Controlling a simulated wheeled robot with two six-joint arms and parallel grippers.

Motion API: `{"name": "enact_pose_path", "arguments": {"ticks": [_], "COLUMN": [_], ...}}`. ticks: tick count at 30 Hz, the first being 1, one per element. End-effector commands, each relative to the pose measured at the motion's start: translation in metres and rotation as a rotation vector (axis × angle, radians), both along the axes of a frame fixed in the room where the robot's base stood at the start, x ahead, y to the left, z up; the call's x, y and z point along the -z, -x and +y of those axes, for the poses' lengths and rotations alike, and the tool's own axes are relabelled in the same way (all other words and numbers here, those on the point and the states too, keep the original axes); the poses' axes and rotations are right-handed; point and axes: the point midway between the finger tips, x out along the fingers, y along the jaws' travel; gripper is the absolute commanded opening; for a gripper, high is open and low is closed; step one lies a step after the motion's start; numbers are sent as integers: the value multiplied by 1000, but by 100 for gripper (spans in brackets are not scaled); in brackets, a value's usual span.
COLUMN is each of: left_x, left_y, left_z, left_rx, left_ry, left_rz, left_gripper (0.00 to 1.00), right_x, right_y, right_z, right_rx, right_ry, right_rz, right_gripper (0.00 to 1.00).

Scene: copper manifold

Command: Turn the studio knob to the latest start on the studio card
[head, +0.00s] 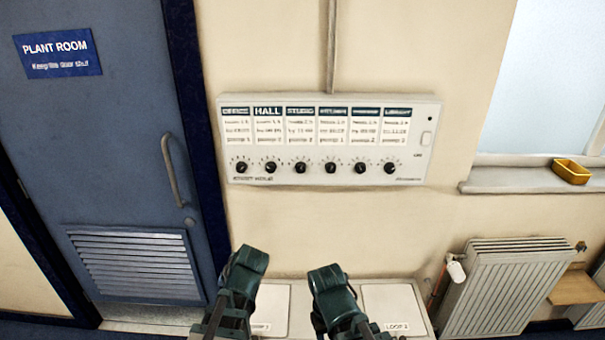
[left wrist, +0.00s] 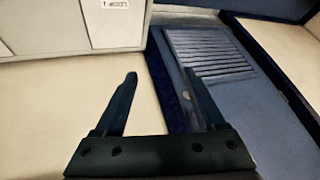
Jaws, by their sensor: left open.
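A white control panel (head: 330,140) is fixed to the wall, with a row of cards above a row of black knobs. The studio card (head: 300,128) is third from the left; its heading reads STUDIO, but its small print is too blurred to read surely. The studio knob (head: 301,168) is below it; its pointer setting is too small to tell. My left gripper (head: 246,262) is low in the head view, below the panel and apart from it. In the left wrist view it is open and empty (left wrist: 160,75). My right gripper (head: 326,278) is beside it, also below the panel; its fingers are unclear.
Labelled white boxes or lids, loop 1 (head: 271,310) and loop 2 (head: 396,308), are below the grippers. A blue door (head: 105,150) stands left, a radiator (head: 505,285) right. The wall around the panel is clear.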

Motion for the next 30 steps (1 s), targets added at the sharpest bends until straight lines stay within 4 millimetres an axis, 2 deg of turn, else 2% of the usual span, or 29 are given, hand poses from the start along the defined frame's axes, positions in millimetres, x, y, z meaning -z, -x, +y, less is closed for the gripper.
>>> {"name": "enact_pose_path", "arguments": {"ticks": [4,8,11,12,15,18,22,25,30], "left_x": [-28,-66,-105,-121,-151,-169,-180,-183,-183], "left_y": [-36,-73,-103,-113,-129,-136,-137,-137,-138], "left_z": [4,-8,-39,-54,-97,-135,-165,-175,-177], "left_rx": [-38,-28,36,76,184,284,369,397,402], "left_ry": [-69,-114,-116,-108,-63,-11,37,52,57], "left_rz": [-199,-434,-656,-737,-895,-987,-1040,-1053,-1056], "left_gripper": [73,73,73,73,73,73,73,73,73], "right_x": [0,0,0,0,0,0,0,0,0], "right_y": [0,0,0,0,0,0,0,0,0], "right_z": [0,0,0,0,0,0,0,0,0], "right_rx": [0,0,0,0,0,0,0,0,0], "right_ry": [0,0,0,0,0,0,0,0,0], "right_rz": [0,0,0,0,0,0,0,0,0], "right_gripper": [50,50,50,50,50,50,50,50,50]}}
